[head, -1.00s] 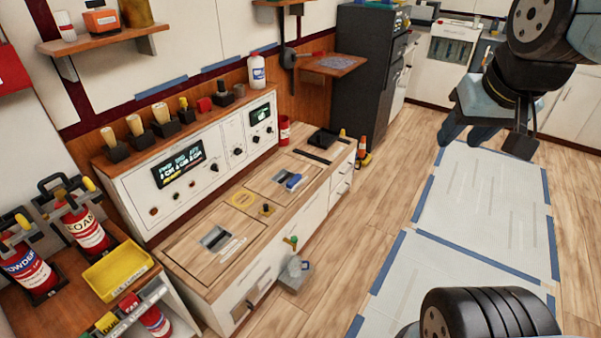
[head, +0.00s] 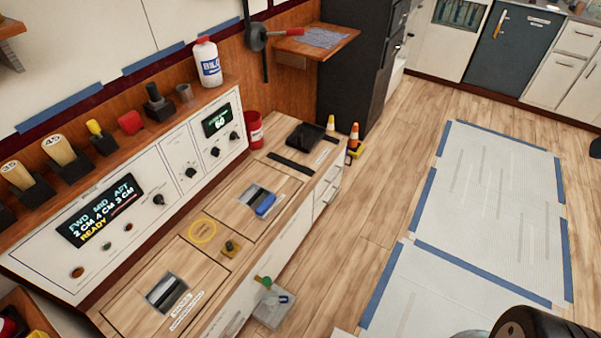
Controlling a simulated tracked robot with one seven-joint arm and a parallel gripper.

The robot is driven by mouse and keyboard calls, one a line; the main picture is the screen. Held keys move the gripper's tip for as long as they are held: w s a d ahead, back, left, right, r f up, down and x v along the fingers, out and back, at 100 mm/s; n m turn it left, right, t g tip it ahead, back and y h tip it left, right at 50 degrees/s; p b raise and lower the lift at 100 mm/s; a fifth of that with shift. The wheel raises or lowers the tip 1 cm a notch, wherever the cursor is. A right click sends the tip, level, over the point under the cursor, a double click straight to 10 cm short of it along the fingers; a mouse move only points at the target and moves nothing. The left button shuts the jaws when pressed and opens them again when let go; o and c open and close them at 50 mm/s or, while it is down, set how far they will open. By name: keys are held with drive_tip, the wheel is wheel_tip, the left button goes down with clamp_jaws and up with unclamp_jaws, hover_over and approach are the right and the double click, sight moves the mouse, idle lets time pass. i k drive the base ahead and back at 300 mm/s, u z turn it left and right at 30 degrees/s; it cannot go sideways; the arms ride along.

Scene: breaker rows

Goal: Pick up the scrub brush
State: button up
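A small blue object with a pale underside (head: 265,204), possibly the scrub brush, lies at the right edge of a dark grey square recess in the wooden counter top (head: 215,212). It is too small to be sure that it is a brush. My gripper is not in view now, so its opening and its distance from the blue object do not show.
A control panel (head: 125,215) runs behind the counter. A yellow ring (head: 203,231) and a dark knob (head: 230,246) are near the blue object. Wooden floor (head: 372,190) lies open to the right.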

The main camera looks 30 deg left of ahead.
sight(265, 208)
drive_tip(key=u, duration=0.3)
drive_tip(key=i, duration=1.2)
drive_tip(key=u, duration=0.7)
drive_tip(key=k, duration=0.85)
drive_tip(key=u, duration=0.15)
drive_tip(key=i, duration=0.9)
drive_tip(key=z, duration=0.05)
